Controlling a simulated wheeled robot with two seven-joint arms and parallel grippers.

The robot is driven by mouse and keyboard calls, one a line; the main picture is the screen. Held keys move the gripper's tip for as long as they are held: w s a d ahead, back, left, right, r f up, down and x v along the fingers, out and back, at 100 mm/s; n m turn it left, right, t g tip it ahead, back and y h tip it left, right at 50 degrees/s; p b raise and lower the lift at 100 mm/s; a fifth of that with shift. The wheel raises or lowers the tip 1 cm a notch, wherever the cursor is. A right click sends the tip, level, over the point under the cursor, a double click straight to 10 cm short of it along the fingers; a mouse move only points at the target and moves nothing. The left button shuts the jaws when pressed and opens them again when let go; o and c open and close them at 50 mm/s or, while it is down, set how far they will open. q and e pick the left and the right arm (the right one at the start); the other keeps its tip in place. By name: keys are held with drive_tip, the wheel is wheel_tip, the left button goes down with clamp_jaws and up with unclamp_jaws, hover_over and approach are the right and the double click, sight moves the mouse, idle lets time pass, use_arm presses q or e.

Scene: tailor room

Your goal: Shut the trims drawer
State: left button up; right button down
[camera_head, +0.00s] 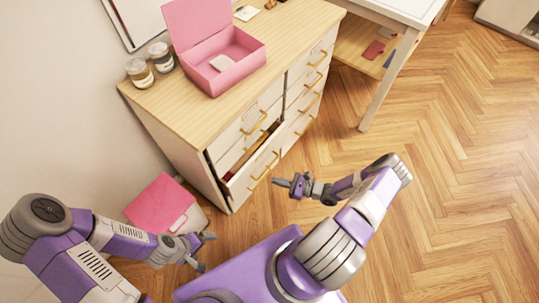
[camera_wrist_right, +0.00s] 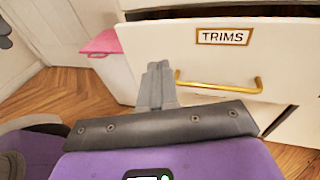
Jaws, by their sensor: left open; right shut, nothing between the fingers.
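The trims drawer (camera_head: 241,184) is the white drawer in the near column of the dresser, and it stands partly pulled out. Its open top shows a dark inside with coloured contents I cannot make out. In the right wrist view its front carries a TRIMS label (camera_wrist_right: 224,36) above a gold bar handle (camera_wrist_right: 222,86). My right gripper (camera_head: 281,183) is shut and empty, just in front of the drawer front. In the right wrist view its closed fingertips (camera_wrist_right: 158,70) point at the front, left of the handle; contact cannot be told. My left gripper (camera_head: 206,252) is open and empty, low and left of the drawer.
The wooden-topped dresser (camera_head: 290,38) bears an open pink box (camera_head: 243,72) and two jars (camera_head: 140,73). A pink-lidded bin (camera_head: 158,203) stands on the floor left of the dresser. A white table (camera_head: 379,82) stands right. Wooden floor is clear at right.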

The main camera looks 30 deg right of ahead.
drive_tip(key=d+m+t+h, duration=0.4)
drive_tip(key=d, duration=0.4)
drive_tip(key=b, duration=0.3)
approach(263, 150)
drive_tip(key=x, duration=0.6)
drive_tip(key=shift+w+f, duration=0.3)
drive_tip(key=shift+w, duration=0.15)
